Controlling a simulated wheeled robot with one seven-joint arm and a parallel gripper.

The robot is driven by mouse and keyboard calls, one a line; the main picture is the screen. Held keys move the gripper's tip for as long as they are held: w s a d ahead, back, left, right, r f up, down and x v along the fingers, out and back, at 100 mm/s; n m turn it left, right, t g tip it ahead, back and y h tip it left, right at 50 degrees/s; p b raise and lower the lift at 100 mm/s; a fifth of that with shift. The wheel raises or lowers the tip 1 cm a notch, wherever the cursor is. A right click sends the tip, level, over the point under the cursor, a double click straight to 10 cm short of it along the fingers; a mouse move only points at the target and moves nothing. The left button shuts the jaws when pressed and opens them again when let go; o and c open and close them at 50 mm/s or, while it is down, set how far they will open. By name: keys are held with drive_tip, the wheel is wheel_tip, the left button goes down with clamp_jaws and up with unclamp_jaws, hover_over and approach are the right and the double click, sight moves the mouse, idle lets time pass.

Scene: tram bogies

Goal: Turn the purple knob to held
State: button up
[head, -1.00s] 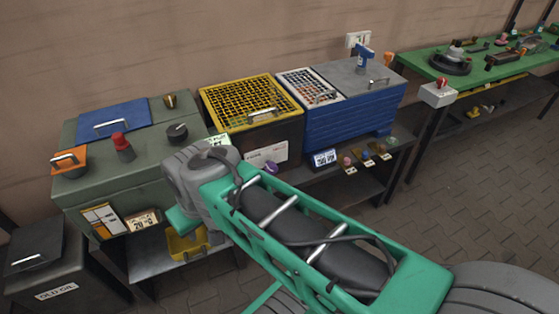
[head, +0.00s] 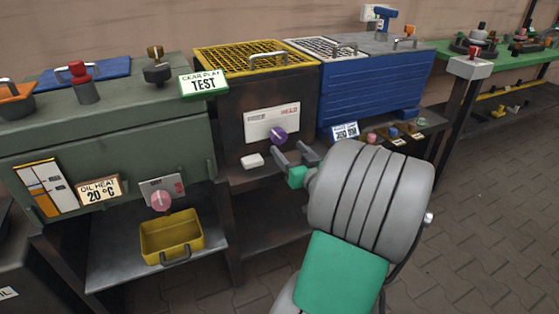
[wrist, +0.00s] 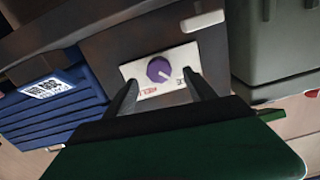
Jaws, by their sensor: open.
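The purple knob (head: 278,135) sits on a white plate (head: 262,123) on the front of the dark cabinet under the yellow grate. Red lettering, seemingly HELD, is at the plate's upper right in the head view, with dark lettering at the upper left. In the wrist view the purple knob (wrist: 159,69) appears between the fingers, beyond their tips. Its light mark seems to point lower right there, away from the red lettering. My gripper (head: 294,157) is open and empty, in front of and slightly below the knob, apparently not touching it.
A small white block (head: 252,161) is left of my gripper.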

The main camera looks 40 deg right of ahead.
sight(281, 139)
drive_tip(key=x, duration=0.7)
drive_tip(key=shift+w+d+r, duration=0.1)
drive_tip(key=shift+w+d, duration=0.15)
drive_tip(key=shift+w, duration=0.05)
drive_tip(key=c, duration=1.4)
